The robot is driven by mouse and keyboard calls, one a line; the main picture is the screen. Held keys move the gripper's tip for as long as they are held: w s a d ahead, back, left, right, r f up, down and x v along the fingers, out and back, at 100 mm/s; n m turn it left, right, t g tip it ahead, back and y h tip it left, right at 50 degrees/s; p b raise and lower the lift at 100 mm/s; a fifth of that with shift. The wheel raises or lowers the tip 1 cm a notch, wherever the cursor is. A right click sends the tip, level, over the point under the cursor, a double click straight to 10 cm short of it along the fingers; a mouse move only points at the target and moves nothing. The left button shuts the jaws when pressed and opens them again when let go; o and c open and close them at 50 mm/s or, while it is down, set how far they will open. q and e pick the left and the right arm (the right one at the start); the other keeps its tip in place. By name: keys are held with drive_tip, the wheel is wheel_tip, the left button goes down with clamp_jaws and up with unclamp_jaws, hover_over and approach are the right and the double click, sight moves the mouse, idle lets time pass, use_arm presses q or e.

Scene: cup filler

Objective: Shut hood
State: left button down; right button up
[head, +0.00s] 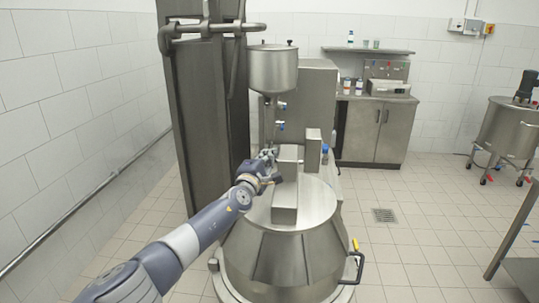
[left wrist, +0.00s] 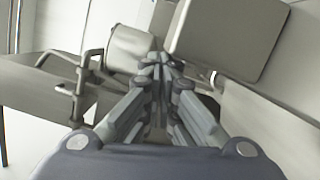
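A round steel machine (head: 318,245) with sloping sides stands at the centre of the head view, with a tall box-like steel part (head: 287,203) on its top. I cannot tell for sure which steel part is the hood. A tall dark metal panel (head: 203,120) with bars (head: 210,28) across its top stands upright at left. My left gripper (head: 268,160) is beside the box-like part's upper left. In the left wrist view its fingers (left wrist: 161,66) come together at the tips, with nothing clearly held between them. The box-like part (left wrist: 230,35) looms close at upper right. My right gripper is out of view.
A steel hopper (head: 273,70) stands just behind my gripper. A black side handle (head: 353,268) sticks out at the machine's right. A cabinet (head: 375,128) stands at the back and a wheeled tank (head: 508,130) at right. The tiled floor between them is clear.

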use_arm(q)
drive_tip(key=shift+s+d+f, duration=0.2)
drive_tip(key=shift+d, duration=0.15)
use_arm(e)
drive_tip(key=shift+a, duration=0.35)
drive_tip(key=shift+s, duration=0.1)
